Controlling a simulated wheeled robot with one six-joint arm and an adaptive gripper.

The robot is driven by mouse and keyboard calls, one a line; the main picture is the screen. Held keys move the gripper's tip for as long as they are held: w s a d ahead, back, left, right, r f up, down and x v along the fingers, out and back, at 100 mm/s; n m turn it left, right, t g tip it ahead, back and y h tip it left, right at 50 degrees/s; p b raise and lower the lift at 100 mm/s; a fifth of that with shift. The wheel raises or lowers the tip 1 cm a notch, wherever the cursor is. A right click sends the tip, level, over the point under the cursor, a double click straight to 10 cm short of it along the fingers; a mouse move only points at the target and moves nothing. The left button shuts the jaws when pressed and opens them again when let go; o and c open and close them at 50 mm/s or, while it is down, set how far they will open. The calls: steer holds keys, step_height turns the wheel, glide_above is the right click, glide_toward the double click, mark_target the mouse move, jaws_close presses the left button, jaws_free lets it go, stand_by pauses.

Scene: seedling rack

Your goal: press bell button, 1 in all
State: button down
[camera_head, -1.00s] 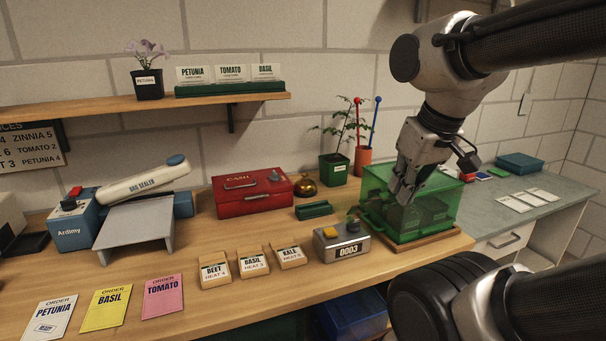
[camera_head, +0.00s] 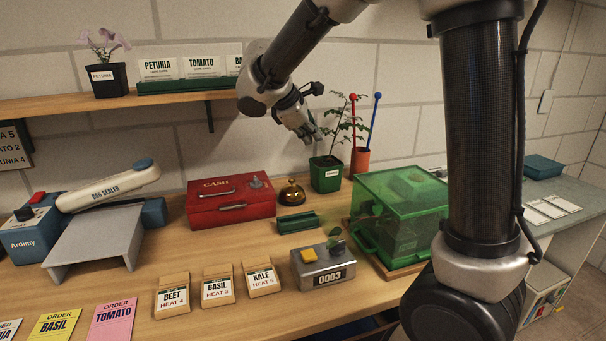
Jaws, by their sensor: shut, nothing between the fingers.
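The bell (camera_head: 291,192) is a small brass dome with a button on top. It stands on the bench between the red cash box and the potted tomato plant. My gripper (camera_head: 314,139) is shut and empty. In the picture it is above and a little to the right of the bell, beside the plant's leaves. It is apart from the bell. The exact depth between gripper and bell is hard to tell.
The red cash box (camera_head: 230,202) is left of the bell, and the green plant pot (camera_head: 326,174) is right of it. A small green tray (camera_head: 297,222) lies in front. A green clear box (camera_head: 400,215) and a counter (camera_head: 322,268) stand nearer. The shelf (camera_head: 130,101) is upper left.

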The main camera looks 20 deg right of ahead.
mark_target(292, 181)
steer(key=w+a, duration=0.1)
steer(key=w+a+f+n, duration=0.1)
steer(key=w, duration=0.1)
steer(key=w+a+n+t, duration=0.1)
steer(key=shift+w+f, duration=0.2)
steer(key=shift+w, duration=0.1)
steer(key=shift+a, duration=0.1)
steer(key=shift+f, duration=4.55)
steer(key=shift+f, duration=0.15)
steer(key=shift+f, duration=0.2)
steer(key=shift+f, duration=0.55)
steer(key=shift+r, duration=0.95)
